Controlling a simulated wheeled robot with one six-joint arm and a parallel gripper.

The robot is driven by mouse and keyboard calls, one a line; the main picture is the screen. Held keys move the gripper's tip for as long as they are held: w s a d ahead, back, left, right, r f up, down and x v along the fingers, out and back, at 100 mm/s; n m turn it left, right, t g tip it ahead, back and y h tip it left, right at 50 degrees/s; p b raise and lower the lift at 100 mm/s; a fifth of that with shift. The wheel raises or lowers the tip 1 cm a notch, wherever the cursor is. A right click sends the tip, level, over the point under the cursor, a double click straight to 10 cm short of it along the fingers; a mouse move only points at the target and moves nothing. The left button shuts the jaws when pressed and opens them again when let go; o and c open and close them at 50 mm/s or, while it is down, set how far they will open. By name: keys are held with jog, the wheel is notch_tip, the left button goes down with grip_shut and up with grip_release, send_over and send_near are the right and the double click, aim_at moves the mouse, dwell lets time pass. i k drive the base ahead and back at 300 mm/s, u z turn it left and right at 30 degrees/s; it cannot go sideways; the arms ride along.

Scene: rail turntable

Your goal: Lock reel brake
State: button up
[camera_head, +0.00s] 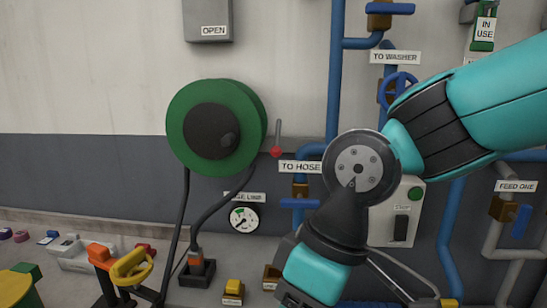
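The hose reel (181,116) is a green disc with a dark hub on the wall, left of centre. A black hose hangs from it. A small lever with a red ball (277,152) is at the reel's right edge; its grey rod stands up from the ball. It looks like the reel brake, but no label on it can be read. My arm comes in from the right and bends down at centre, right of the lever. Its lower end leaves the bottom edge, so my gripper's fingers are out of the frame.
Blue pipes with valves (299,203) run right of the reel, partly behind my arm. A round gauge (244,218) is below the reel. A grey switch box (403,225) is right of my arm. Yellow and orange fittings (131,266) stand at lower left. The wall left of the reel is clear.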

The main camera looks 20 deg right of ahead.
aim_at(276, 152)
jog(key=u, duration=0.5)
jog(key=k, duration=1.2)
jog(key=u, duration=1.15)
jog(key=i, duration=1.25)
jog(key=z, duration=0.8)
jog(key=i, duration=0.8)
jog(key=z, duration=0.85)
